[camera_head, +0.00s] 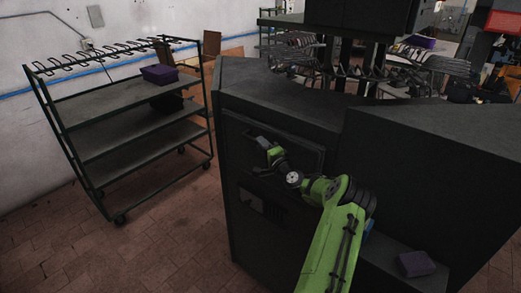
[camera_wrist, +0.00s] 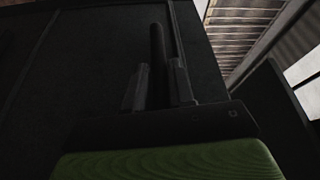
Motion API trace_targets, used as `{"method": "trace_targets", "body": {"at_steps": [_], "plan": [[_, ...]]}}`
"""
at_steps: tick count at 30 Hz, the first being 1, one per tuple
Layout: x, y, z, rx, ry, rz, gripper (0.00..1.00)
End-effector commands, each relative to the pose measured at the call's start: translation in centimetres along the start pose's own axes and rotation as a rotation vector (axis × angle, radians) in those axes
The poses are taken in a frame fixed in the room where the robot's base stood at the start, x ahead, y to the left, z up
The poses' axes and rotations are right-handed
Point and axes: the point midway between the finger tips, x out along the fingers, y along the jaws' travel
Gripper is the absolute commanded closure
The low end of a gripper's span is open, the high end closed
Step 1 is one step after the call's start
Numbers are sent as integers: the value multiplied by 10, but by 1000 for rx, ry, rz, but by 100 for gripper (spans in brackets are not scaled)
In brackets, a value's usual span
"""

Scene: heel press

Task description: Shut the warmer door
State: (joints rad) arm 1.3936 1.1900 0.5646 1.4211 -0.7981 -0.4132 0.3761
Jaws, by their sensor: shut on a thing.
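The warmer is a large dark cabinet (camera_head: 285,95) in the middle of the head view. Its door (camera_head: 308,157) is a dark panel on the upper part of the front face. I cannot tell from the head view how far it stands from its frame. My green and black gripper (camera_head: 262,143) is at this panel. In the wrist view my gripper (camera_wrist: 159,70) has a finger on each side of a dark upright bar (camera_wrist: 157,45), which looks like the door handle, and is shut on it. The dark surface (camera_wrist: 90,55) behind the bar is in deep shade.
A wheeled rack (camera_head: 130,115) with a purple box (camera_head: 159,74) stands at the left. Another purple box (camera_head: 416,263) rests on a low ledge at the lower right. Brown tiled floor (camera_head: 165,230) is clear between the rack and the cabinet.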

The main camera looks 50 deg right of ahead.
Motion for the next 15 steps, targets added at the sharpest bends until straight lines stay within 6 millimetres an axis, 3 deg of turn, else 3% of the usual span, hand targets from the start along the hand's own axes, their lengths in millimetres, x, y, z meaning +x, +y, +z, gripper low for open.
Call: {"method": "trace_targets", "body": {"at_steps": [1, 14, 15], "plan": [[1, -7, -4, -5, 6, -16, 100], [2, -11, -7, -8, 12, -22, 100], [2, -11, -7, -8, 12, -22, 72]]}}
